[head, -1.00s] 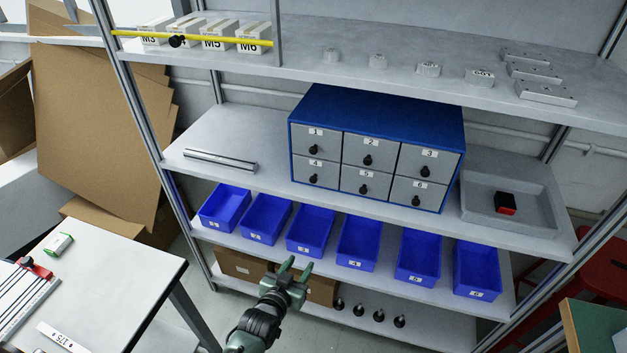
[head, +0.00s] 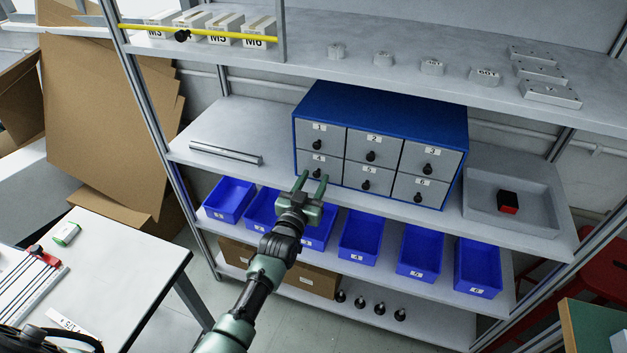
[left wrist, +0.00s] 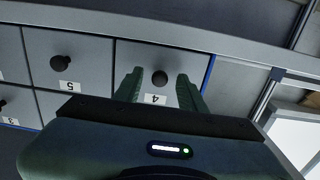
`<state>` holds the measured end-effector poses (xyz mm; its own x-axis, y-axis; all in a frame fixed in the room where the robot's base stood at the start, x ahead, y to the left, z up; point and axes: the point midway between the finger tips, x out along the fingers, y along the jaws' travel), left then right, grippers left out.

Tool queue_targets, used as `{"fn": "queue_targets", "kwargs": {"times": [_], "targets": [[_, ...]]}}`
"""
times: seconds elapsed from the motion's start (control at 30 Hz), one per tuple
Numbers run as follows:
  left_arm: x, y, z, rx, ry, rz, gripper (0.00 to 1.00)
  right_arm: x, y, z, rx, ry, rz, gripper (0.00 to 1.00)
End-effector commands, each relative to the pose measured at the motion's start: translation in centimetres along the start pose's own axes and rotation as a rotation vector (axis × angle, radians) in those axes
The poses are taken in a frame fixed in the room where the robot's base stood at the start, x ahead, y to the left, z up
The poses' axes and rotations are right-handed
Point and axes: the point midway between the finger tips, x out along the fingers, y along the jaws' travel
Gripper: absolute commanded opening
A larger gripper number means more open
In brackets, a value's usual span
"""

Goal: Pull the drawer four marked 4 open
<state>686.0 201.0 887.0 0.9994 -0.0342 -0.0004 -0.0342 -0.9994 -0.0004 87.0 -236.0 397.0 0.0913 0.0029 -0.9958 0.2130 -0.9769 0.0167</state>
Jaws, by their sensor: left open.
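The blue cabinet (head: 385,104) with several grey drawers stands on the middle shelf. Drawer four (head: 308,158), marked 4, is at its lower left and is shut. Its black knob (head: 316,173) shows just above my left gripper. My left gripper (head: 313,185) is open, with its two green fingers pointing at that drawer. In the left wrist view, which shows the cabinet upside down, drawer four (left wrist: 138,60) has its knob (left wrist: 159,78) between the two open fingers (left wrist: 160,90). I cannot tell whether the fingertips reach past the knob. My right gripper is not in view.
Drawer five (left wrist: 68,60) and its knob are beside drawer four. Several blue bins (head: 359,238) stand on the shelf below. A metal bar (head: 226,153) lies left of the cabinet, and a grey tray (head: 480,210) stands to its right. The shelf's front edge passes under my left gripper.

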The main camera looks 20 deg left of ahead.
Motion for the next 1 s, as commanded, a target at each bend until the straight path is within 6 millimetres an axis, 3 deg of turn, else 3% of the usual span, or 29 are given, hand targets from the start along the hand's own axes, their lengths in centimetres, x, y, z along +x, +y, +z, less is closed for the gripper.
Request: {"fn": "queue_targets", "kwargs": {"times": [0.23, 0.37, 0.4, 1.0], "targets": [[0.1, 0.02, 0.01, 0.0, 0.0, 0.0, 0.41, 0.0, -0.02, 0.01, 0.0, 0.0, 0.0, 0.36], [0.09, 0.01, 0.01, 0.0, 0.0, 0.0, 0.04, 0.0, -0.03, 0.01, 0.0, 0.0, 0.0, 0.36], [0.09, 0.02, 0.01, 0.0, 0.0, 0.0, 0.0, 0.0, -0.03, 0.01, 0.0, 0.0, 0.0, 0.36], [0.07, 0.0, 0.03, 0.0, 0.0, 0.0, 0.0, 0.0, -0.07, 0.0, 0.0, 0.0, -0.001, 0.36]]}}
